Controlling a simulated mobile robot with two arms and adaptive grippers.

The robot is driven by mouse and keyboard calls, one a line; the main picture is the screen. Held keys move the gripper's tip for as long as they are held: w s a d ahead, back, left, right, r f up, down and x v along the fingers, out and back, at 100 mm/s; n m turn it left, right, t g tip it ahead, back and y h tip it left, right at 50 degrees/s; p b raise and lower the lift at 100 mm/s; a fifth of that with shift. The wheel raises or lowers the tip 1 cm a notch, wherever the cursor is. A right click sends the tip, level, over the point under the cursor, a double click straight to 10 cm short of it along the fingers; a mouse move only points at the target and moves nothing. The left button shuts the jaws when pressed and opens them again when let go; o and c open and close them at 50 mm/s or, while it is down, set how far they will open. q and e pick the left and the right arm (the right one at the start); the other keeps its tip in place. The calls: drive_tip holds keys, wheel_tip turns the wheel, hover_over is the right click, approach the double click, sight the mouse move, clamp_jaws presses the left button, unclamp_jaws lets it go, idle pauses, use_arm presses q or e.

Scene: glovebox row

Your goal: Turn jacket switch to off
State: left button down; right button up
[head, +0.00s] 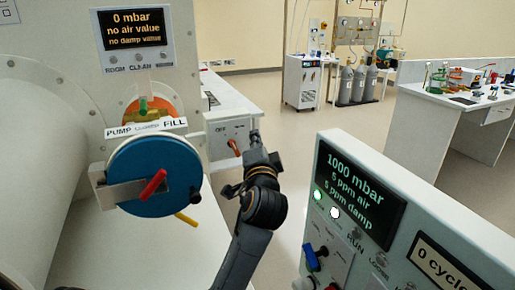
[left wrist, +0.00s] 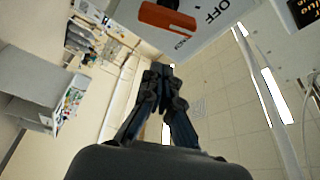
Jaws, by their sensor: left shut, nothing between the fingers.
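An orange switch handle (head: 233,147) sits on a white box front (head: 222,138) marked OFF, just left of my left gripper (head: 254,137). I take it for the jacket switch; its own name is not readable. In the left wrist view the orange handle (left wrist: 167,18) is at the top, with the OFF mark to its right. My left gripper (left wrist: 158,72) is shut and empty there, its tips below the handle with a gap in the picture. Whether they touch it in depth I cannot tell. My right gripper is not in view.
A blue round door (head: 152,178) with a red handle stands to the left, under a display (head: 131,27). A control panel (head: 345,225) with knobs fills the lower right. A cluttered white table (head: 445,110) and gas cylinders (head: 359,85) are farther back. Open floor lies between.

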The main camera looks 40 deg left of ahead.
sight(242, 147)
use_arm(q)
drive_tip(key=s, duration=0.1)
drive_tip(key=s+a+f, duration=0.1)
drive_tip(key=s, duration=0.1)
drive_tip(key=shift+s+a+f, duration=0.2)
drive_tip(key=shift+a, duration=0.15)
drive_tip(key=shift+s+a+f+n+y+b, duration=0.15)
drive_tip(key=shift+n+y+b, duration=0.1)
drive_tip(key=shift+n+b, duration=0.3)
drive_tip(key=shift+s+d+f+n+y+b, duration=0.15)
drive_tip(key=shift+n+y+b, duration=0.15)
drive_tip(key=shift+n, duration=0.35)
drive_tip(key=shift+a+r, duration=0.15)
